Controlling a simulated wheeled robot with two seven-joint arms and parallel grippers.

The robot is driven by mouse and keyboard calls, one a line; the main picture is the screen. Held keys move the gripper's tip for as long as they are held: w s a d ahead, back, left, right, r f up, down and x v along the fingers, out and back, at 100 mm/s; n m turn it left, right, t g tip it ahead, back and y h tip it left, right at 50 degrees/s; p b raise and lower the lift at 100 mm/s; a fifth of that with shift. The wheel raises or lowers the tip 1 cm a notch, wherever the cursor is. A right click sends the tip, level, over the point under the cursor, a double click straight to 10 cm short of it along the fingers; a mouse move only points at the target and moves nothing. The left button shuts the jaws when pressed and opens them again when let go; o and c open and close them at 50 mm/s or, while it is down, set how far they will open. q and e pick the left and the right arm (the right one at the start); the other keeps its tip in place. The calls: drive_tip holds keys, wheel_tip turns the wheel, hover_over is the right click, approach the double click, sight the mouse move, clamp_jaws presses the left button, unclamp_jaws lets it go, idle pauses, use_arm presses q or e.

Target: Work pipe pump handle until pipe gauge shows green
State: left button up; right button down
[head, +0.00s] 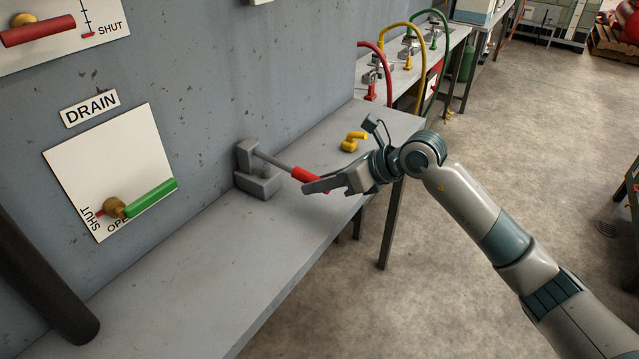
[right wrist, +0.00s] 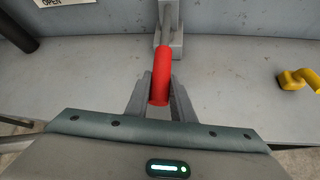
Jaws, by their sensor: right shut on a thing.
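The pump (head: 258,177) is a grey block with an upright post, standing on the grey bench against the wall. Its handle is a grey rod (head: 274,160) with a red grip (head: 304,174), sloping down away from the post. My right gripper (head: 318,187) is shut on the red grip. In the right wrist view the red grip (right wrist: 161,76) sits between the two fingers (right wrist: 160,95), and the pump's grey post (right wrist: 168,45) shows behind it. No gauge shows in either view. My left gripper is not in view.
The DRAIN panel (head: 82,160) on the wall has a green lever (head: 152,197). Another panel with a red lever (head: 38,31) is above it. A yellow fitting (head: 352,142) lies on the bench (head: 215,248). A dark pipe (head: 40,285) stands at the left.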

drive_tip(key=c, duration=1.5)
unclamp_jaws()
drive_tip(key=shift+c, duration=0.2)
drive_tip(key=shift+d, duration=0.1)
drive_tip(key=shift+s+d+r, duration=0.2)
drive_tip(key=shift+d+r, duration=0.1)
drive_tip(key=shift+d, duration=0.15)
use_arm(q)
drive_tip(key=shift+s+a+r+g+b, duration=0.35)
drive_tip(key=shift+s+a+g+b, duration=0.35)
drive_tip(key=shift+b, duration=0.7)
use_arm(e)
drive_tip(key=v, duration=1.6)
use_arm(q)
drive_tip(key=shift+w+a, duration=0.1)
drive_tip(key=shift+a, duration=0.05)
use_arm(e)
drive_tip(key=shift+s+d, duration=0.1)
drive_tip(key=shift+s, duration=0.05)
